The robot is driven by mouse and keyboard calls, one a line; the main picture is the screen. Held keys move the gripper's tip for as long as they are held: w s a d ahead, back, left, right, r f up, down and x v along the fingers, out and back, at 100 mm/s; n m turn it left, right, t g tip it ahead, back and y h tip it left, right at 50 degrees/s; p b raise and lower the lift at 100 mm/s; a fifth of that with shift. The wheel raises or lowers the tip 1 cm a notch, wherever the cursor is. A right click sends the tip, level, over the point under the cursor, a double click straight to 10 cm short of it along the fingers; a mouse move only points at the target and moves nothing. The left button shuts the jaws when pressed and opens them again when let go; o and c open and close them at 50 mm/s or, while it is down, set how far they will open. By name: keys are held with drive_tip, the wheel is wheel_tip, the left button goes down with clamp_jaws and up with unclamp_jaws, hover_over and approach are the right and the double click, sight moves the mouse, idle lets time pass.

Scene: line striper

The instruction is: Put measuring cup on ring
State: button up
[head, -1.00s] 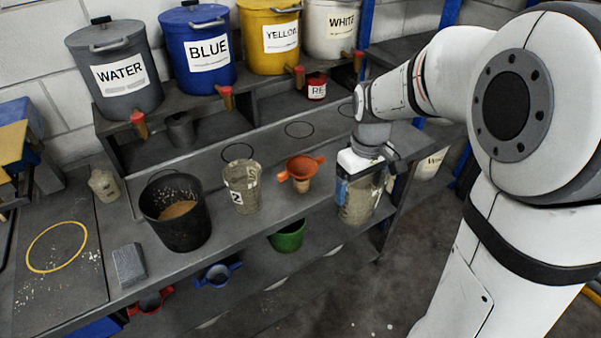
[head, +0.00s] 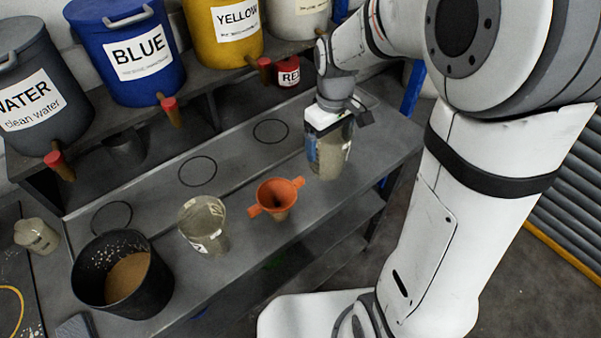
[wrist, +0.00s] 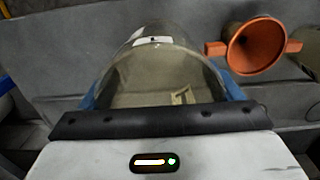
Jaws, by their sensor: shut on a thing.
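My gripper (head: 328,128) is shut on a clear, clouded measuring cup (head: 335,157), with its blue fingers on the cup's sides. The cup is roughly upright, right of the orange funnel; whether its base touches the bench is unclear. In the wrist view the held cup (wrist: 160,72) fills the middle between the blue fingers. A second measuring cup (head: 203,225) stands on the bench left of the funnel. Thin black rings are drawn farther back on the bench: a left ring (head: 111,218), a middle ring (head: 198,171) and a right ring (head: 270,131).
The orange funnel (head: 277,195) stands left of the held cup. A black bucket (head: 122,275) with tan contents is at the lower left. Labelled drums, including the blue one (head: 130,50), stand on the raised shelf behind. The bench around the right ring is clear.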

wheel_tip(320, 180, down, 8)
drive_tip(key=shift+s+r+p, duration=0.1)
drive_tip(key=shift+r+p, duration=0.1)
drive_tip(key=shift+p, duration=0.2)
drive_tip(key=shift+f, duration=0.2)
drive_tip(key=o, duration=0.8)
drive_tip(key=shift+r, duration=0.15)
